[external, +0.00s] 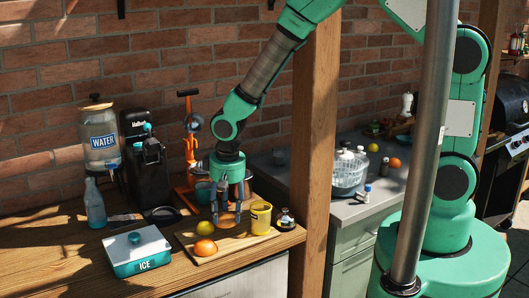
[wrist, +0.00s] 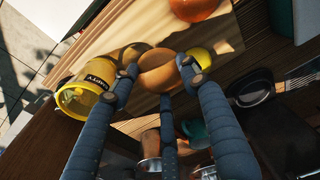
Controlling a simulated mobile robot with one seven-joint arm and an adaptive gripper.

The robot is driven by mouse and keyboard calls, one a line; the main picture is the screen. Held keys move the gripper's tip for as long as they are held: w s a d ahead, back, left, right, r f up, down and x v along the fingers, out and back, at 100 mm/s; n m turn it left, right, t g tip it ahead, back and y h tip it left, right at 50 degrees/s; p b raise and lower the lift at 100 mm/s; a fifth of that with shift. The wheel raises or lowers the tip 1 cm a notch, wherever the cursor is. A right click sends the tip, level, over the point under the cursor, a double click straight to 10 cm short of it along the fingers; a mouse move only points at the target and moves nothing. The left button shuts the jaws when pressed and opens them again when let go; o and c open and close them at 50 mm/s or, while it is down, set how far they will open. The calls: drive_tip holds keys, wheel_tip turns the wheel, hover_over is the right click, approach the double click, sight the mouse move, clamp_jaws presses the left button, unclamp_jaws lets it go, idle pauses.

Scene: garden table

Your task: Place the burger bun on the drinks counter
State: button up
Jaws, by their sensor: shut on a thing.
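The burger bun (wrist: 158,70) is a round tan-brown piece between my fingers in the wrist view. My gripper (external: 226,217) points down over the wooden board (external: 213,262) on the counter, with its fingers closed around the bun; in the wrist view the gripper (wrist: 160,77) shows its fingers on the bun's sides. In the external view the bun is largely hidden by the fingers. I cannot tell if it touches the board. The drinks counter appears to be the wooden counter (external: 62,272) with the water dispenser (external: 100,140) and the ice box (external: 137,250).
Around the bun are an orange (external: 205,249), a lemon (external: 203,227), a yellow tub (external: 261,218) and a small dark jar (external: 285,219). Behind stand a black machine (external: 142,165) and an orange press (external: 189,145). A wooden post (external: 315,150) rises at right. The front-left counter is clear.

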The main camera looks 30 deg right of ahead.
sight(227, 215)
drive_tip(key=shift+f, duration=0.1)
drive_tip(key=shift+f, duration=1.85)
drive_tip(key=o, duration=0.9)
drive_tip(key=shift+o, duration=0.2)
drive_tip(key=r, duration=0.4)
drive_tip(key=s+r, duration=0.1)
drive_tip(key=r, duration=0.7)
drive_tip(key=shift+s, duration=0.2)
